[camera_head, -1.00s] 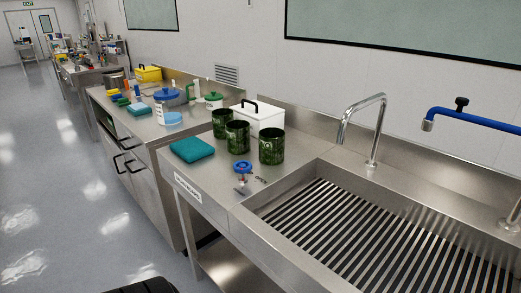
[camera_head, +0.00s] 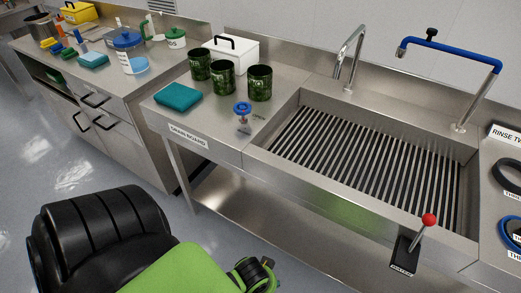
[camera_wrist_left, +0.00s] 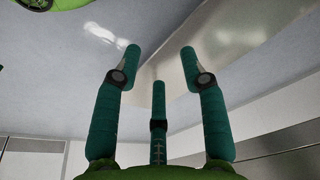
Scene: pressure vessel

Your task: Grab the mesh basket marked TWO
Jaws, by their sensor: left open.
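Three dark green cylindrical containers, which look like the mesh baskets, stand upright on the drain board: a left one (camera_head: 200,64), a middle one (camera_head: 222,77) and a right one (camera_head: 260,83). Any number marks on them are too small to read, so I cannot tell which is TWO. My left gripper (camera_wrist_left: 160,62) shows in the left wrist view with its teal fingers spread, open and empty over the floor, with no basket in that view. In the head view only a black and green part of my arm shows at lower left.
A teal folded cloth (camera_head: 178,97), a blue-handled valve (camera_head: 242,112) and a white box (camera_head: 233,52) are near the containers. A slatted sink (camera_head: 360,150) with a tall faucet (camera_head: 349,60) is to the right. A red-knobbed lever (camera_head: 428,220) stands at the sink's front.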

